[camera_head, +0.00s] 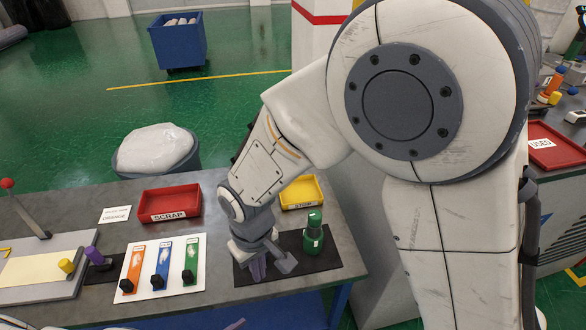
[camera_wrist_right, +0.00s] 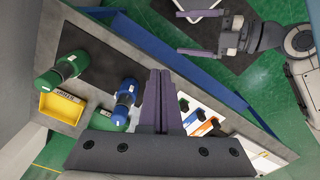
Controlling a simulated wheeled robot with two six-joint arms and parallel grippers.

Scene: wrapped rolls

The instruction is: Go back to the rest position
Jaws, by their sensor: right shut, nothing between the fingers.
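My right gripper (camera_head: 258,270) hangs over the dark mat (camera_head: 322,262) on the grey table in the head view. In the right wrist view its purple fingers (camera_wrist_right: 159,88) are together with nothing between them. My left gripper (camera_wrist_right: 197,33) shows at the top of the right wrist view, its two purple fingers apart. Only a small purple tip at the bottom edge of the head view may belong to it. My right arm (camera_head: 270,165) is bent down from the upper right and covers much of the head view.
A green object (camera_head: 313,236) stands on the mat just right of the right gripper. A blue object (camera_wrist_right: 125,91) is beside its fingers in the wrist view. A red tray (camera_head: 172,203), a yellow tray (camera_head: 301,192) and a white board (camera_head: 160,267) with coloured strips surround it.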

